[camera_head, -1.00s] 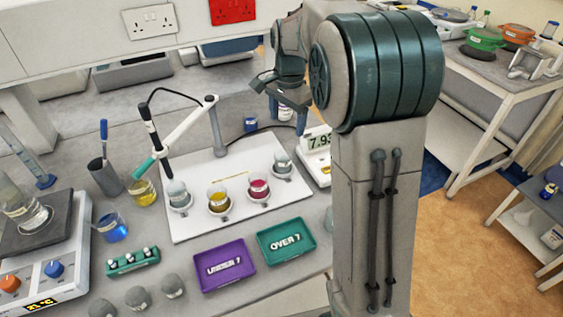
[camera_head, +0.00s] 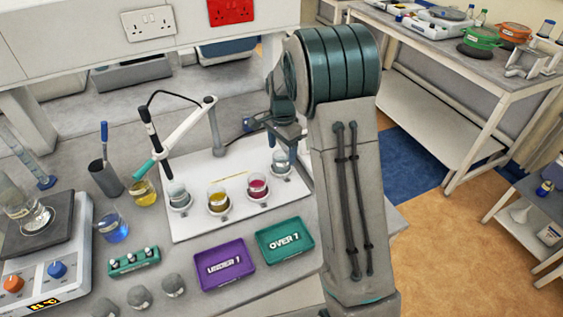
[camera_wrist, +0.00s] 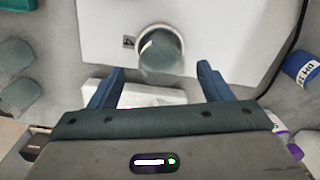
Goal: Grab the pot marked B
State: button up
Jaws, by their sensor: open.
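Several small glass pots stand on a white board (camera_head: 232,222). The left pot (camera_head: 178,195) looks clear, then come a yellow pot (camera_head: 218,198), a magenta pot (camera_head: 258,187) and a clear pot (camera_head: 281,162) at the right. Their marks are too small to read in the head view. My gripper (camera_head: 283,143) is above the right pot, partly hidden by my arm. In the wrist view my open gripper (camera_wrist: 162,68) is empty, and a greyish pot (camera_wrist: 161,52) sits just beyond and between the fingertips.
A probe on a jointed stand (camera_head: 213,130) rises behind the board. A purple UNDER 7 tray (camera_head: 212,282) and green OVER 7 tray (camera_head: 270,259) lie in front. A blue-labelled bottle (camera_wrist: 300,67) is near the gripper's right. A hotplate (camera_head: 45,275) stands at left.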

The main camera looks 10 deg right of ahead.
aim_at(281, 155)
jog(key=shift+w+a+f+p, duration=0.1)
jog(key=shift+f+p, duration=0.25)
jog(key=shift+f, duration=1.4)
jog(key=c, duration=1.2)
jog(key=shift+o, duration=0.2)
jog(key=shift+r, duration=0.2)
